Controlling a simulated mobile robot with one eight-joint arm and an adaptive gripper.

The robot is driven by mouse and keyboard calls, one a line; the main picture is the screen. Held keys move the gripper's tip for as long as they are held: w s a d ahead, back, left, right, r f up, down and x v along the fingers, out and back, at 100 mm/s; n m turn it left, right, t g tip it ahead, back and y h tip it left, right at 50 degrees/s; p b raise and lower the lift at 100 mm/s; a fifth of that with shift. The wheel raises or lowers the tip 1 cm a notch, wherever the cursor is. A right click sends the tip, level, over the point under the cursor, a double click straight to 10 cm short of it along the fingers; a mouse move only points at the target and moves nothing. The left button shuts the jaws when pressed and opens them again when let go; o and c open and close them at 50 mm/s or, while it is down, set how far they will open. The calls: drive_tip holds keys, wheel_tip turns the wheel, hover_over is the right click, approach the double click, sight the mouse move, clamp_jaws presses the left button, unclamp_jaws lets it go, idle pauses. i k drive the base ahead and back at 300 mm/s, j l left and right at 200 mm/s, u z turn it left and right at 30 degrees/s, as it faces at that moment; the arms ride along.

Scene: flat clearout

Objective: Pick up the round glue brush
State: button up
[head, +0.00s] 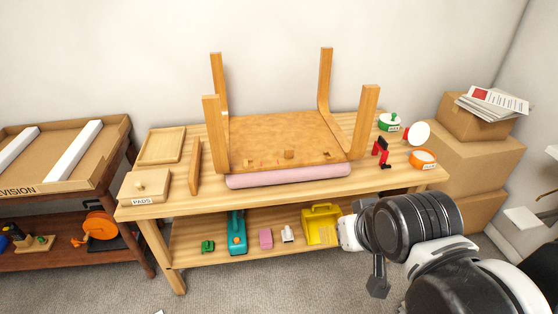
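I cannot clearly pick out a round glue brush in the head view. Several small items stand at the right end of the workbench (290,193): a green-lidded tin (389,122), a white disc with red beside it (418,133), a small red and black tool (381,151) and a shallow orange-sided round dish (423,159). Whether one of them is or holds the brush is too small to tell. My arm reaches in from the lower right, in front of the bench's right side. Its dark end hangs low there, and my gripper's fingers cannot be made out.
A lidded wooden box (146,187) stands left. The lower shelf holds a yellow case (321,224) and a teal tool (236,234). Cardboard boxes (478,150) stand right.

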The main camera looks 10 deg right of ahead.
sight(403, 141)
drive_tip(key=i+l, duration=0.25)
drive_tip(key=i+l+u, duration=0.15)
drive_tip(key=l, duration=0.2)
drive_tip(key=i+l, duration=0.3)
drive_tip(key=i+l+u, duration=0.1)
drive_tip(key=l, duration=0.3)
drive_tip(key=i+l, duration=0.3)
drive_tip(key=i+l+u, duration=0.15)
drive_tip(key=l, duration=0.25)
drive_tip(key=i+l, duration=0.25)
drive_tip(key=l+u, duration=0.05)
drive_tip(key=l, duration=0.05)
